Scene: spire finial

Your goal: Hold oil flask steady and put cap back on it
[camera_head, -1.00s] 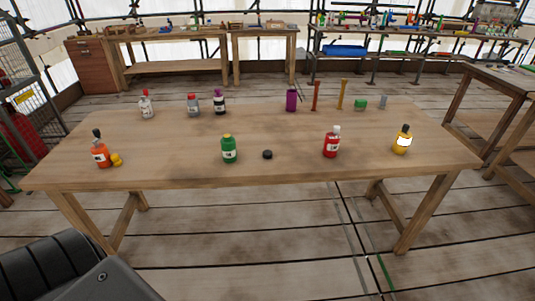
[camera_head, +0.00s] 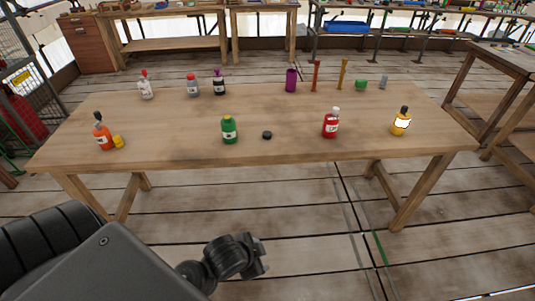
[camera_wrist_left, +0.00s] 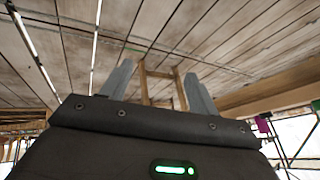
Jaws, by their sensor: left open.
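Several small labelled bottles stand upright on the wooden table (camera_head: 180,125) in the head view; I cannot tell which is the oil flask. A green bottle (camera_head: 229,131) stands near the front edge, with a small black cap (camera_head: 267,135) lying to its right. An orange bottle with a dark top (camera_head: 103,137) stands at the left, with a yellow cap (camera_head: 118,141) beside it. A red bottle (camera_head: 331,124) and a yellow one (camera_head: 401,123) stand to the right. My left gripper (camera_wrist_left: 159,70) is open and empty, away from the bottles. My right gripper is out of view.
Along the back stand three bottles (camera_head: 192,86), a purple cup (camera_head: 291,80), an orange stick (camera_head: 316,75), a yellow stick (camera_head: 342,73) and a green item (camera_head: 361,84). The table's middle is clear. Another table (camera_head: 505,65) is at the right.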

